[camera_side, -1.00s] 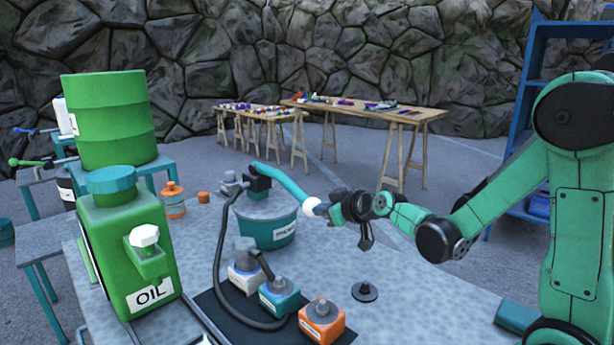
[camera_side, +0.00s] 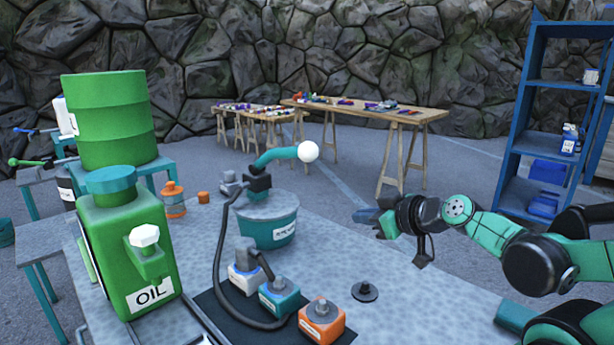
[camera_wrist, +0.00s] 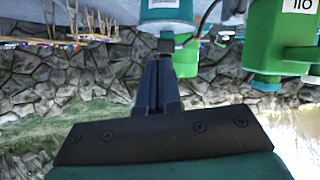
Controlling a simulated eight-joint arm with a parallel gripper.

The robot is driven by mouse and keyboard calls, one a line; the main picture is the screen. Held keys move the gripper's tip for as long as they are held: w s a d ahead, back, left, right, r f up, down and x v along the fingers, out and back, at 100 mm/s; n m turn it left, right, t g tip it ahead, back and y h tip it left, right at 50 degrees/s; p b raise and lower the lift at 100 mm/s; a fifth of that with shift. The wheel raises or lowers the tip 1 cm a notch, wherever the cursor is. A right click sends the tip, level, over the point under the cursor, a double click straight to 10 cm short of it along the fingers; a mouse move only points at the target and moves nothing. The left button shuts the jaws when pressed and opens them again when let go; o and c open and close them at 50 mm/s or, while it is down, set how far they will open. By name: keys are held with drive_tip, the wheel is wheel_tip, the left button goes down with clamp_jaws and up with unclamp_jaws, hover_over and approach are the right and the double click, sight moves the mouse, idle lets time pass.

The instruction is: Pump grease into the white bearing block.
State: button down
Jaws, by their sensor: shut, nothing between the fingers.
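The white bearing block (camera_side: 243,282) sits at the back left of a row of blocks, and the grey hose end is on top of it. The teal grease pump bucket (camera_side: 267,230) stands behind it, with a teal lever (camera_side: 277,156) ending in a white ball (camera_side: 308,152). The lever points right and slightly up. A dark hose (camera_side: 219,265) runs from the pump head to the white block. My gripper (camera_side: 379,222) is shut and empty, to the right of and below the ball, apart from it. The wrist view shows the shut fingers (camera_wrist: 158,85) and the bucket (camera_wrist: 167,12) upside down.
A teal block (camera_side: 279,297) and an orange block (camera_side: 321,322) stand in the row on a dark mat. A dark disc with a stem (camera_side: 365,292) lies right of them. The green oil can (camera_side: 130,250) stands at the left. The table between bucket and gripper is clear.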

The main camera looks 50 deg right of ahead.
drive_tip(key=shift+s+a, duration=0.1)
drive_tip(key=shift+s, duration=0.45)
idle(0.7)
drive_tip(key=w+d+r, duration=0.1)
drive_tip(key=w+r, duration=0.2)
drive_tip(key=r, duration=0.6)
drive_tip(key=w+d+r+y, duration=0.1)
drive_tip(key=w+r, duration=0.3)
drive_tip(key=r, duration=0.6)
drive_tip(key=shift+w+y, duration=0.15)
drive_tip(key=shift+y, duration=0.15)
drive_tip(key=shift+w, duration=0.1)
